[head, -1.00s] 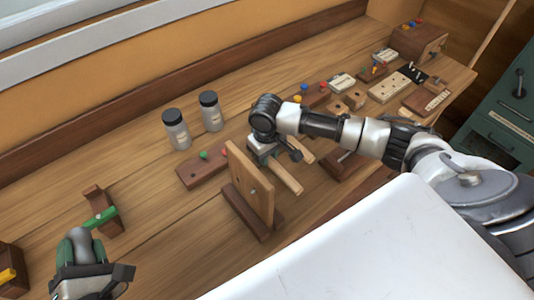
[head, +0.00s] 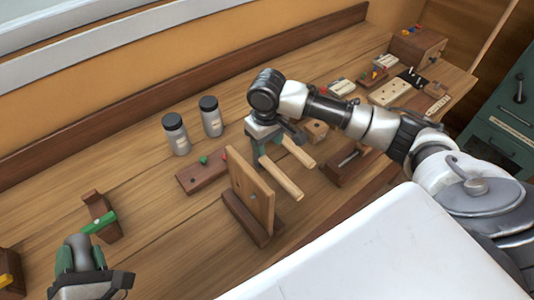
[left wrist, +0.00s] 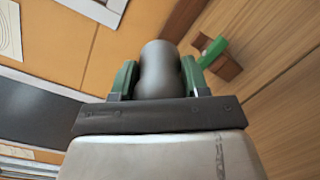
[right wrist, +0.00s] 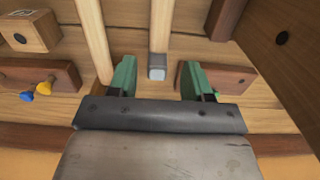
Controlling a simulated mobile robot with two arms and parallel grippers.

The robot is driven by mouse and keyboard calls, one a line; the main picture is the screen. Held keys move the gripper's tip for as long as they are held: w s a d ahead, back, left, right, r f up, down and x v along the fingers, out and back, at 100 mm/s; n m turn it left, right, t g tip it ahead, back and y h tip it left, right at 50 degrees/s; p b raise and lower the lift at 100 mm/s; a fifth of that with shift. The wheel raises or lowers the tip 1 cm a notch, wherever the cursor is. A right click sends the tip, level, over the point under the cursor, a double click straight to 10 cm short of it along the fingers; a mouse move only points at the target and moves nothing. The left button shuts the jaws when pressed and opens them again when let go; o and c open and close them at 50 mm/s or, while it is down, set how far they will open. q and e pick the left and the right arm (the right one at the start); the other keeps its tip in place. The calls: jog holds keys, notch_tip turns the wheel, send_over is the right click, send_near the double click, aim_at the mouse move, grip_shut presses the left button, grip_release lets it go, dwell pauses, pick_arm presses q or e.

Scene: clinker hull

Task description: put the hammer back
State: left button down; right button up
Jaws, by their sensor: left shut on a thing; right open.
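My right gripper (head: 270,145) is open, pointing down over the bench beside an upright wooden board (head: 253,190). A wooden handle with a small grey end, apparently the hammer (head: 283,181), lies below it. In the right wrist view, the grey end (right wrist: 157,67) shows in the gap between the spread fingers (right wrist: 158,82), which do not visibly touch it. A second wooden shaft (head: 299,152) runs parallel; its far end is hidden by a finger. My left gripper (head: 80,262) is shut on a grey, rounded metal piece (left wrist: 160,70), held at the front left.
Two dark-capped jars (head: 176,134) stand behind the board. A low brown block with a green peg (head: 204,160) lies beside it. A brown stand with a green bar (head: 101,221) is near my left gripper. Several peg blocks fill the right; the bench's back left is clear.

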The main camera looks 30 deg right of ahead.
jog(key=shift+r, duration=2.2)
